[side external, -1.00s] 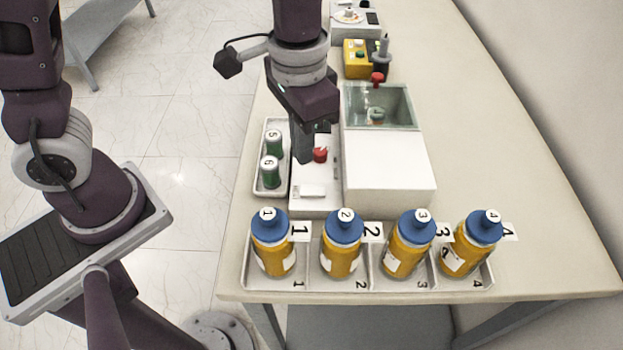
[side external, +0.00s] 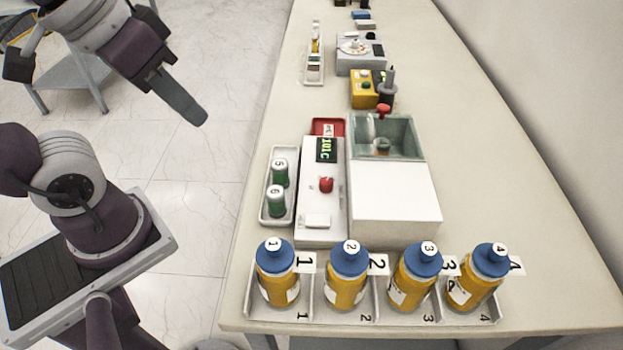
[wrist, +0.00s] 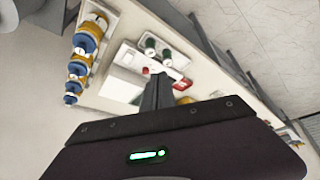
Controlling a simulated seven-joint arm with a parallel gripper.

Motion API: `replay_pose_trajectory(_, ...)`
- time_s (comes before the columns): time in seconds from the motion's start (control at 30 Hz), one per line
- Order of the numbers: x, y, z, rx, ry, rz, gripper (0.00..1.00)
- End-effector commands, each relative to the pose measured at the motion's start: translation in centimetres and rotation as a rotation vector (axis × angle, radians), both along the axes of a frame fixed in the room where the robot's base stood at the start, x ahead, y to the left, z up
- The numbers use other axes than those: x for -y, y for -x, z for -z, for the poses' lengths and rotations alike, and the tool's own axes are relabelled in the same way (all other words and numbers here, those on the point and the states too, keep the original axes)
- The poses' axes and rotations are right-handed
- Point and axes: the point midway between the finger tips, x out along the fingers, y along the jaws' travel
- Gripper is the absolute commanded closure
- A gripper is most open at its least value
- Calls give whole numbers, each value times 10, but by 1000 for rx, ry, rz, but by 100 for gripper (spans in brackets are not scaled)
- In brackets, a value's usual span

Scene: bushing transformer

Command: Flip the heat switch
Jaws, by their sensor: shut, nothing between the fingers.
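A white control box (side external: 320,205) stands on the bench, left of a glass-topped bath (side external: 385,140). It carries a lit green display (side external: 326,150) reading about 101C, a red knob (side external: 326,185) and a small white rocker-like switch (side external: 317,221). I see no label telling which is the heat switch. My gripper (side external: 193,113) is shut and empty, up and left of the box, clear of the bench edge. In the wrist view my shut fingers (wrist: 156,92) point toward the box area, and the red knob (wrist: 146,71) shows beside them.
Several blue-capped yellow bottles (side external: 347,275) stand in a numbered tray at the bench front. Two green-bodied vials (side external: 279,172) sit in a tray left of the box. A red piece (side external: 328,127) lies behind the box; a yellow unit (side external: 365,90) stands farther back. The bench's right side is clear.

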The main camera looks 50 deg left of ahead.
Motion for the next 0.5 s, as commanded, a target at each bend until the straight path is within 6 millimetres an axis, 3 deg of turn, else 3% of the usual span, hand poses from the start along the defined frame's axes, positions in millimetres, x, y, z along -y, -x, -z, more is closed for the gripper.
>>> replay_pose_trajectory(0.17, 38, -57, -4, -193, 125, -226, 100)
replay_pose_trajectory(0.3, 78, -97, 15, -326, 155, -437, 100)
replay_pose_trajectory(0.5, 120, -123, 47, -416, 138, -641, 100)
